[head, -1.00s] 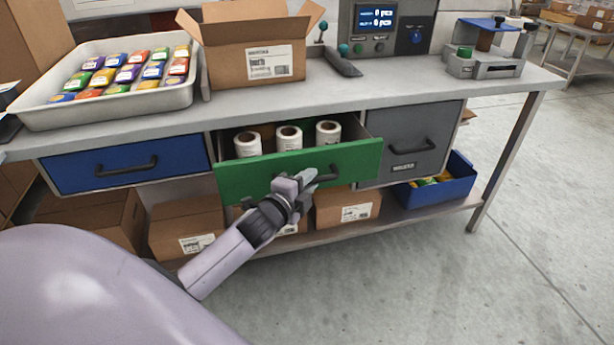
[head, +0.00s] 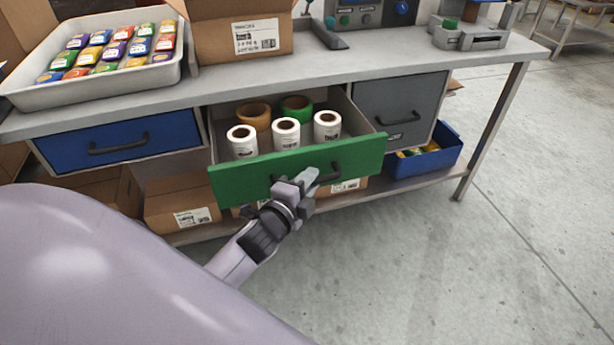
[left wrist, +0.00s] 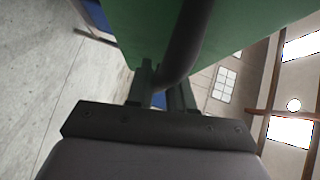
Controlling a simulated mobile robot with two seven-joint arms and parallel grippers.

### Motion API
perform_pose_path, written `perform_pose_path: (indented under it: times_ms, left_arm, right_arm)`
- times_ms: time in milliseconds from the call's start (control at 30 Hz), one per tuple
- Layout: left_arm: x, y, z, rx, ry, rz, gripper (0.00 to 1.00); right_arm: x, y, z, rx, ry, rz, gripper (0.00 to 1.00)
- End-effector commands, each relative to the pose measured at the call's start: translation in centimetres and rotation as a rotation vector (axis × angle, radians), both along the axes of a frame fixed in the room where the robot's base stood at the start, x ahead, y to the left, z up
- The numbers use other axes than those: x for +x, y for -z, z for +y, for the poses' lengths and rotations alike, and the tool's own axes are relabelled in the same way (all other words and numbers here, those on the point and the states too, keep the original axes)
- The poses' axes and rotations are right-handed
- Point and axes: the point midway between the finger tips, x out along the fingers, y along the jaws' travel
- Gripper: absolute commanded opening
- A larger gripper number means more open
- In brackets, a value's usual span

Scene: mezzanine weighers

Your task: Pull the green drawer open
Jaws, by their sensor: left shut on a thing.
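The green drawer (head: 300,166) stands well out from the bench, between a blue drawer and a grey one. Inside it are three white label rolls (head: 286,136), a brown roll (head: 254,116) and a green roll (head: 296,108). My left gripper (head: 308,180) is at the front of the drawer, shut on its dark handle (head: 335,171). In the left wrist view the handle (left wrist: 186,45) runs down between the fingers (left wrist: 163,92), close to the green front (left wrist: 130,30). My right gripper is not in view.
A blue drawer (head: 165,129) is at the left and a grey drawer (head: 385,98) at the right, both shut. A tray (head: 120,85) of colourful packs and an open carton (head: 215,53) stand on the bench. A blue bin (head: 440,158) sits on the lower shelf. Floor in front is clear.

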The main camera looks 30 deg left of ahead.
Motion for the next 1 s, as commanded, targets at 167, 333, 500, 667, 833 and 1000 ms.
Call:
perform_pose_path:
  times_ms: [167,333,500,667,833,1000]
  left_arm:
    - [0.0,0.1,0.1,0.001,-0.002,0.001,0.0]
    - [0.0,0.1,0.1,0.001,-0.002,0.001,0.4]
    - [0.0,0.0,0.1,0.001,-0.001,0.001,0.4]
    - [-0.3,0.0,0.0,0.001,-0.001,0.001,0.4]
    - [-2.0,-0.2,-0.1,0.0,-0.001,0.002,0.4]
    - [-4.4,-0.5,-0.2,0.0,-0.002,0.003,0.4]
  right_arm:
    - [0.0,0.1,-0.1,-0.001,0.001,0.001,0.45]
    - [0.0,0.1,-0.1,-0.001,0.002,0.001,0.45]
    - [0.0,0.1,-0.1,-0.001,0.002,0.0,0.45]
    - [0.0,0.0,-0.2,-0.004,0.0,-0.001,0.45]
    - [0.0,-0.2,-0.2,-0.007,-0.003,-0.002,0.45]
    - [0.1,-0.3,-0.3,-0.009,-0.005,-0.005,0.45]
